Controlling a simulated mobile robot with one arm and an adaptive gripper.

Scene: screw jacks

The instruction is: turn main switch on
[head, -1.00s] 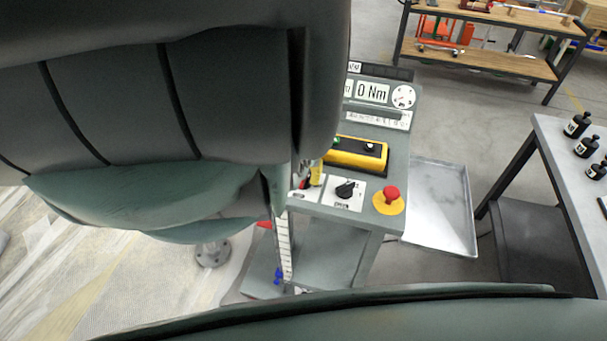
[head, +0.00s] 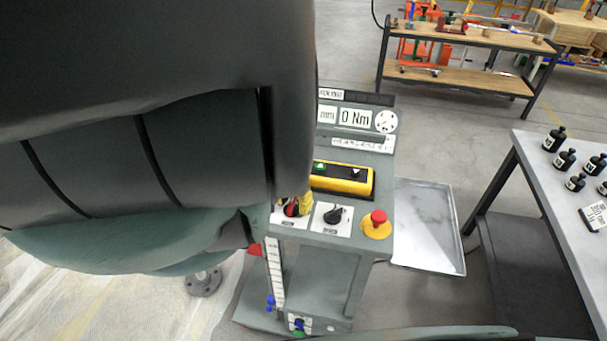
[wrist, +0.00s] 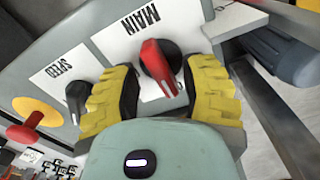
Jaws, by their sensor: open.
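The main switch is a red rotary knob (wrist: 162,68) on a white plate marked MAIN (wrist: 140,30). In the wrist view the knob lies between the two yellow-padded fingers of my gripper (wrist: 160,92). My gripper is open around the knob, with a finger on each side; I cannot tell whether either finger touches it. In the head view the red knob (head: 291,208) shows partly at the left end of the console's front edge, with a yellow finger (head: 306,203) beside it. My arm hides the rest of the gripper there.
The black SPEED knob (head: 333,215) and the red emergency button (head: 377,222) on its yellow base sit right of the main switch. A yellow box (head: 343,187) with buttons lies behind them. A metal tray (head: 425,225) stands to the right.

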